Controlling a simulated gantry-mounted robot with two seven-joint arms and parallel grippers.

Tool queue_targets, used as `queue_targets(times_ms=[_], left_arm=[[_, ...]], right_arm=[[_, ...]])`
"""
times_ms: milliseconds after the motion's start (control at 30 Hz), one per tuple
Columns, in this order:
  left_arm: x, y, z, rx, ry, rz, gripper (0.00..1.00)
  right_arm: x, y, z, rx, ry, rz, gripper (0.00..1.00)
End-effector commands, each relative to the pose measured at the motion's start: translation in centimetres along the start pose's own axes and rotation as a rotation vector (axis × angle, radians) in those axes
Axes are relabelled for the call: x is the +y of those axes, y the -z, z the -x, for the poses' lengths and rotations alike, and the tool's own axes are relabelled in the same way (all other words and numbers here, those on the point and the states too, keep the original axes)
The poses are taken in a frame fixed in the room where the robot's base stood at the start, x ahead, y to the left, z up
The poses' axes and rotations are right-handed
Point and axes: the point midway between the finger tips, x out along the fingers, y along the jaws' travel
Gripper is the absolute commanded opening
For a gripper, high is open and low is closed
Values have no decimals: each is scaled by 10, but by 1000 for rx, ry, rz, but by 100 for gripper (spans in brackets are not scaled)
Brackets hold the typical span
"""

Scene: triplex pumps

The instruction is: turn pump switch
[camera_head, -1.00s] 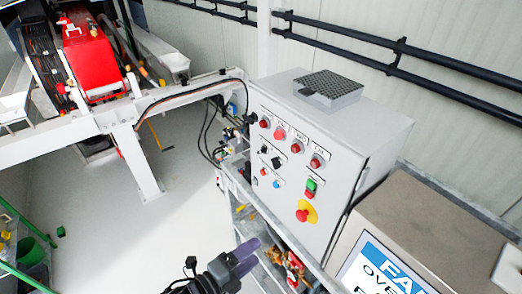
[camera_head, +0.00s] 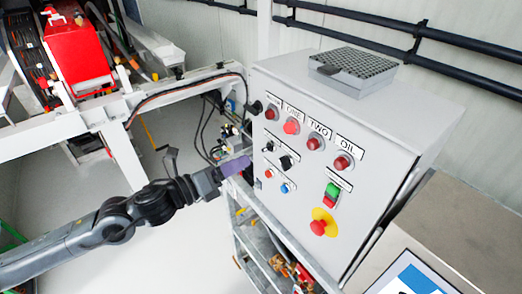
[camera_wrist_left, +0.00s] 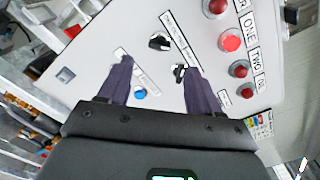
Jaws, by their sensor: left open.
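The grey control box (camera_head: 300,215) carries two black rotary switches, an upper-left one (camera_head: 268,146) and a lower-right one (camera_head: 286,162). Both also show in the left wrist view, one (camera_wrist_left: 158,42) just beyond the fingertips and the other (camera_wrist_left: 180,73) beside the right finger's tip. My left gripper (camera_head: 238,166) is in front of the box's left side, its purple fingers pointing at the panel. In the wrist view the fingers (camera_wrist_left: 158,65) are spread apart with nothing held. Contact with the panel cannot be told. My right gripper is not in view.
Red lamps (camera_head: 314,142) line the panel's top. Below the switches are a red button (camera_head: 268,173) and a blue button (camera_head: 284,188). A green-red switch (camera_head: 332,194) and a yellow-red emergency stop (camera_head: 321,224) are at right. A steel box (camera_head: 440,225) stands nearby.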

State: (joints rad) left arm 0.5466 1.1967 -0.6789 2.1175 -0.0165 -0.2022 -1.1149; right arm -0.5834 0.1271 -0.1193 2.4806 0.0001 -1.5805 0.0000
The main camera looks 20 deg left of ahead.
Motion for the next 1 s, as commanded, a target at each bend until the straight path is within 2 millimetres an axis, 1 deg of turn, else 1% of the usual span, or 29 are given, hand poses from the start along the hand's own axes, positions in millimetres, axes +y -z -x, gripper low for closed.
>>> queue_targets(times_ms=[33,300,500,700,1000], left_arm=[[-3,-2,-8,-2,3,4,64],[-2,-2,-49,-1,1,4,64],[-1,-1,-72,-1,0,3,64],[0,0,-82,1,0,1,64],[0,1,-83,1,-1,1,64]], right_arm=[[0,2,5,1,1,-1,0],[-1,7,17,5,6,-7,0],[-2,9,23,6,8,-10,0],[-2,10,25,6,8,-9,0],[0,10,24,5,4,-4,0]])
